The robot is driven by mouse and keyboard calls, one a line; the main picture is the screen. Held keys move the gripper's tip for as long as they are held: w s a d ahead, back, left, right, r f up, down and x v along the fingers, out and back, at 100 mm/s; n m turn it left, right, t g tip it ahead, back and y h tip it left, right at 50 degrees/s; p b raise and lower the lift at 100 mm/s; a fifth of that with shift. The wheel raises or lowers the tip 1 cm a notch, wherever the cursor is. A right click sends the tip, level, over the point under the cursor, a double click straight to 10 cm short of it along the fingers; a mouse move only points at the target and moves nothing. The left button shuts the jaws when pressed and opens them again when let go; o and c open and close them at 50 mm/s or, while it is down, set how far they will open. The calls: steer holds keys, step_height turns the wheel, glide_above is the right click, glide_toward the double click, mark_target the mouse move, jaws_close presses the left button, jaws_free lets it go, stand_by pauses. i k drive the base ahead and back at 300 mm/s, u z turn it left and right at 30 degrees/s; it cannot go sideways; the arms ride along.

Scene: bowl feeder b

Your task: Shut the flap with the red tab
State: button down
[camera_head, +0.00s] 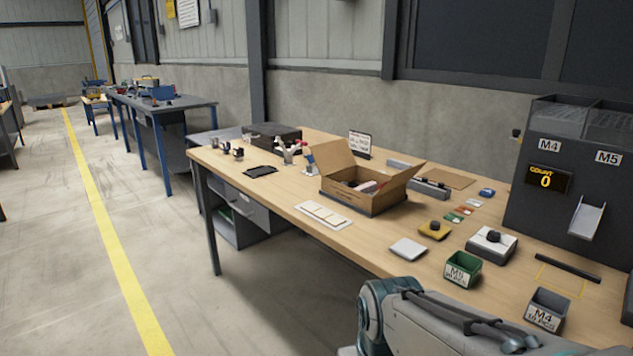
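A dark grey feeder machine (540,200) stands at the right end of the wooden workbench. It has M4 and M5 labels, clear-walled bins on top and a display (548,179) reading COUNT 0. A pale sloping chute (586,219) sticks out of its front. I cannot make out a flap with a red tab on it. An open cardboard box (365,196) with raised flaps sits mid-bench; no red tab shows on those flaps. My arm crosses the bottom right foreground, and my gripper is not in view.
A green bin (462,268) and a grey M4 bin (547,310) stand near the bench's front edge. Close by are a white box with a black knob (491,243), a yellow block (435,230) and a white pad (408,249). The floor left of the bench is clear.

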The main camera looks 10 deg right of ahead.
mark_target(397, 179)
steer(key=i, duration=0.95)
steer(key=z, duration=0.25)
